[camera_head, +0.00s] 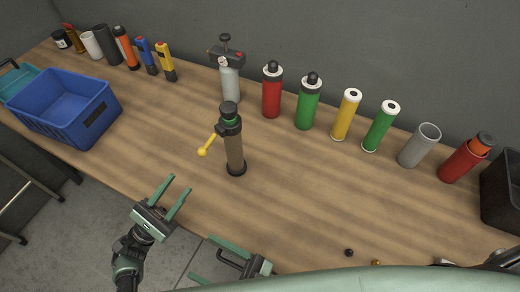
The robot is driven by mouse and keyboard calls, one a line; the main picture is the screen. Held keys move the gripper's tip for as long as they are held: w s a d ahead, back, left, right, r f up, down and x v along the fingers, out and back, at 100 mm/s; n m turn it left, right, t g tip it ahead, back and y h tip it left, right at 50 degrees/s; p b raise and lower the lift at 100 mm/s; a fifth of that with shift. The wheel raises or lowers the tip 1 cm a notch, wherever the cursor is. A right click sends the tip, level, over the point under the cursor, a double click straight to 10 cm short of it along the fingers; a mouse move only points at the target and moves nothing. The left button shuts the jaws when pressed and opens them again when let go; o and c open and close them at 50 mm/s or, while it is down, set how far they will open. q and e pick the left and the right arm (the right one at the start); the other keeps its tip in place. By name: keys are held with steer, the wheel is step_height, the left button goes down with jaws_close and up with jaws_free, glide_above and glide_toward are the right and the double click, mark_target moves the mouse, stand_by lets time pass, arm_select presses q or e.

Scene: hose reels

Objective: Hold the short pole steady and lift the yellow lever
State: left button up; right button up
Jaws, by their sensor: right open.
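The short pole (235,155) stands upright on the wooden table, a brown tube with a black base, black collar and green-ringed black top. Neither gripper touches the pole or lever.
A blue bin (65,105) stands at the left. Several coloured cylinders line the back, including a red one (271,92) and a grey sprayer (229,80). A black bin (503,190) is at the far right. Table around the pole is clear; small balls (348,252) lie at the front.

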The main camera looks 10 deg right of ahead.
steer(key=w+d+r+m+t, duration=0.2)
steer(key=w+d+r+m, duration=0.15)
steer(key=r, duration=0.25)
steer(key=n+g+h, duration=0.4)
steer(key=n+g, duration=0.1)
glide_toward(241, 145)
steer(key=shift+m, duration=0.25)
steer(key=x, duration=0.5)
steer(key=shift+s+a+f, duration=0.1)
steer(key=shift+s+f, duration=0.05)
steer(key=shift+s, duration=0.05)
steer(key=shift+w, duration=0.25)
steer(key=x, duration=0.7)
steer(key=shift+w+a, duration=0.2)
steer(key=shift+c, duration=0.4)
